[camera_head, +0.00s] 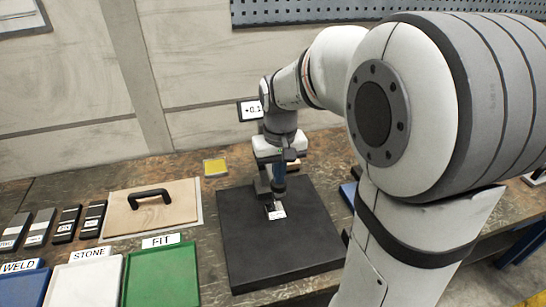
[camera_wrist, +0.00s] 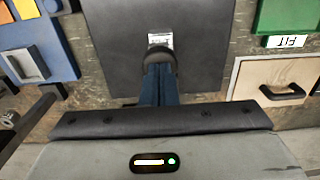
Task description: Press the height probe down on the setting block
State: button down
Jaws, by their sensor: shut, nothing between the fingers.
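The setting block (camera_head: 276,213), small and pale with a printed label, sits on a black plate (camera_head: 240,262); its label also shows upside down in the wrist view (camera_wrist: 160,39). A dark rounded piece that looks like the height probe's end (camera_wrist: 163,54) is over the block's near side in the wrist view. My gripper (camera_head: 279,181) is shut, its blue fingers (camera_wrist: 157,82) together and empty, with the tips at or just above this dark piece. I cannot tell whether they touch, or whether the probe touches the block. A display (camera_head: 250,110) behind my wrist reads "+0.1", its right part hidden.
Left of the plate are a wooden lid with a black handle (camera_head: 150,197), a green FIT tray (camera_head: 160,276), a white STONE tray (camera_head: 84,284) and a blue WELD tray (camera_head: 22,287). The plate's front is clear.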

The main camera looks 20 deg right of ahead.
jog(key=shift+r+p, duration=2)
jog(key=shift+r, duration=0.95)
notch_tip(320, 180, up, 8)
jog(key=shift+f+b, duration=0.15)
jog(key=shift+b, duration=0.3)
jog(key=s+f+t, duration=0.1)
jog(key=s+f, duration=0.2)
jog(key=s, duration=0.4)
jog(key=s+f+t, duration=0.2)
jog(key=s+f, duration=0.2)
jog(key=s, duration=0.3)
jog(key=shift+s, duration=0.3)
